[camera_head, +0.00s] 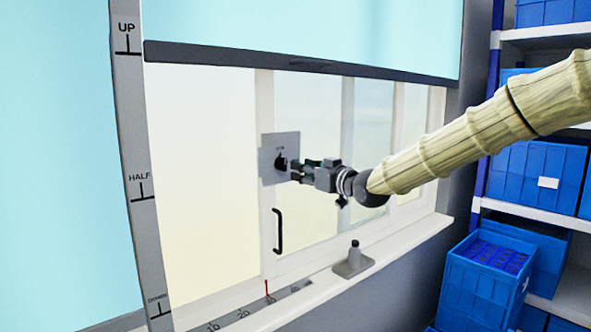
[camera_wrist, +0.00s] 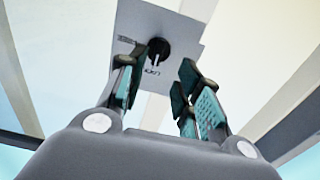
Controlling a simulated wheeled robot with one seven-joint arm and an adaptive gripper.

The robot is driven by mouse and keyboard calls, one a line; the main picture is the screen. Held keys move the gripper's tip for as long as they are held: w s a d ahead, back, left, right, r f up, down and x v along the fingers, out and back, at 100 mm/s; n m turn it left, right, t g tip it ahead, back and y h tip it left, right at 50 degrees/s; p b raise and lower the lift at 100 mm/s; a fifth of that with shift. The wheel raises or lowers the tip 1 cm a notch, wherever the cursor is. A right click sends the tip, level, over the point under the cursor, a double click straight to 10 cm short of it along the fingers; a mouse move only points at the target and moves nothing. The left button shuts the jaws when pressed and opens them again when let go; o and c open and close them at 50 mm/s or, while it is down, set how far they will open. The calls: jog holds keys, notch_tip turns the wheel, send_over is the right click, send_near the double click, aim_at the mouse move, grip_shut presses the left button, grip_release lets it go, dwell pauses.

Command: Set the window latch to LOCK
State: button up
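The window latch is a black rotary knob (camera_head: 281,163) on a square grey plate (camera_head: 268,146) fixed to the window frame. In the wrist view the knob (camera_wrist: 159,46) has a short grip, and small lettering sits on the plate (camera_wrist: 150,22) to its left and below it. The lettering is too small to read surely, so I cannot tell the knob's setting. My gripper (camera_head: 303,169) is just right of the knob in the head view. In the wrist view my gripper (camera_wrist: 157,74) is open, with its teal-padded fingers apart and nothing between them. The knob appears beyond the fingertips, seemingly untouched.
A black pull handle (camera_head: 278,231) is below the plate. A small grey stand (camera_head: 354,260) is on the white sill (camera_head: 413,238). A scale strip with a red pointer (camera_head: 268,291) runs along the sill. Blue crates (camera_head: 487,280) and shelves are at right.

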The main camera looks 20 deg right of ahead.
jog(key=shift+v, duration=2.2)
jog(key=s+a+f+m+g+h, duration=0.1)
jog(key=a+f+g, duration=0.1)
jog(key=f, duration=0.9)
jog(key=a+f+m+g+h, duration=0.1)
jog(key=a+f+g, duration=0.15)
jog(key=f, duration=0.95)
jog(key=s+a+f+g, duration=0.1)
jog(key=s+f, duration=0.3)
jog(key=f, duration=0.4)
jog(key=s+a+f+m+g+h, duration=0.15)
jog(key=s+f, duration=0.25)
jog(key=f, duration=0.5)
jog(key=s+a+f+g+y, duration=0.1)
jog(key=s+a+f, duration=0.15)
jog(key=f, duration=0.55)
jog(key=s+f+g+h, duration=0.2)
jog(key=s+f+g, duration=0.2)
jog(key=s+f, duration=1.2)
jog(key=s+f+g+h, duration=0.1)
jog(key=s+f, duration=0.3)
jog(key=s, duration=0.8)
jog(key=s+f+m+g, duration=0.1)
jog(key=s+f+g, duration=0.3)
jog(key=s, duration=0.8)
jog(key=shift+a+f+h, duration=0.2)
jog(key=shift+f+h, duration=0.15)
